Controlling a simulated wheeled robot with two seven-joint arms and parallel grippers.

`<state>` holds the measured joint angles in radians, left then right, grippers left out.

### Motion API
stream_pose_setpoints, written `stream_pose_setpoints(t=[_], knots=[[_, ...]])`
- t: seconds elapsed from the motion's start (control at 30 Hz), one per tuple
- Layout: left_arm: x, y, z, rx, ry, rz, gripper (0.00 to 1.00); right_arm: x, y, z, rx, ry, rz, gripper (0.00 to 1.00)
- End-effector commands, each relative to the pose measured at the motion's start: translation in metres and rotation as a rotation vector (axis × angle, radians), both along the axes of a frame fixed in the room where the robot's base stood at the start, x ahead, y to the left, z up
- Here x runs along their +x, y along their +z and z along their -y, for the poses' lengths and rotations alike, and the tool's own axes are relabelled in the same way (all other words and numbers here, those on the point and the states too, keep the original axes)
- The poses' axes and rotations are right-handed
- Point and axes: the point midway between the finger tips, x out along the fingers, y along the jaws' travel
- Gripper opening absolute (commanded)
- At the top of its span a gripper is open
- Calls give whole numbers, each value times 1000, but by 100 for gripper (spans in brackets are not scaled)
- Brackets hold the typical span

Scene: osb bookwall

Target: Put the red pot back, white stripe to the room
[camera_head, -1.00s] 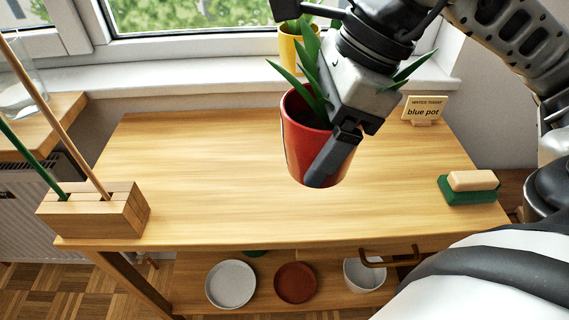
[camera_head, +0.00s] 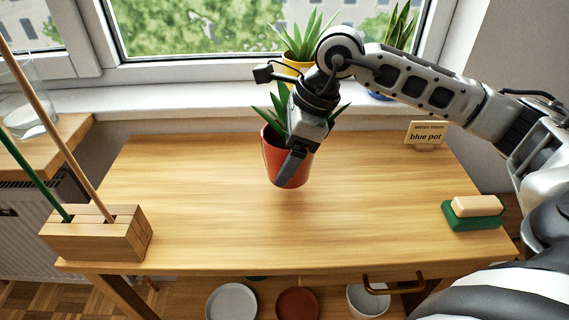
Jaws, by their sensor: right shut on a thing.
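The red pot (camera_head: 274,158) with a green spiky plant is in the middle of the view, above the back half of the wooden table (camera_head: 200,215). My right gripper (camera_head: 290,165) is shut on the red pot from its right side, with one dark finger down the outer wall. The pot is about upright. A thin pale line shows at its left edge; the white stripe is not clearly seen. I cannot tell the exact gap between the pot and the table. The windowsill (camera_head: 190,100) runs behind. My left gripper is not in view.
A yellow pot (camera_head: 291,67) and a blue pot (camera_head: 378,97) stand on the sill, partly behind my arm.

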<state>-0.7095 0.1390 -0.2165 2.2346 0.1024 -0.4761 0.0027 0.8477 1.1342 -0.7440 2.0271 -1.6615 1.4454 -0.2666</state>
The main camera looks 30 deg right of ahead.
Motion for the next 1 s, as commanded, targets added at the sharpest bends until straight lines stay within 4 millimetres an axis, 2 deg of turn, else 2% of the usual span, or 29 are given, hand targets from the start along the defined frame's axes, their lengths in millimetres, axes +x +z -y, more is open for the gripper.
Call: stream_pose_setpoints(t=[0.2, 0.6, 0.63, 0.7, 1.0], knots=[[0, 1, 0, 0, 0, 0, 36, 3, -30, 1, 1, -1, -1, 45], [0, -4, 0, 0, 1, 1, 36, 3, -38, 1, 1, -1, 2, 45], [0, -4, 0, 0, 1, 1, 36, 3, -39, 1, 0, -1, 0, 84], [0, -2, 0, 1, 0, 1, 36, 3, -37, 1, 0, -1, -2, 100], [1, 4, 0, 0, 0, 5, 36, 3, -33, 1, 1, -1, -1, 100]])
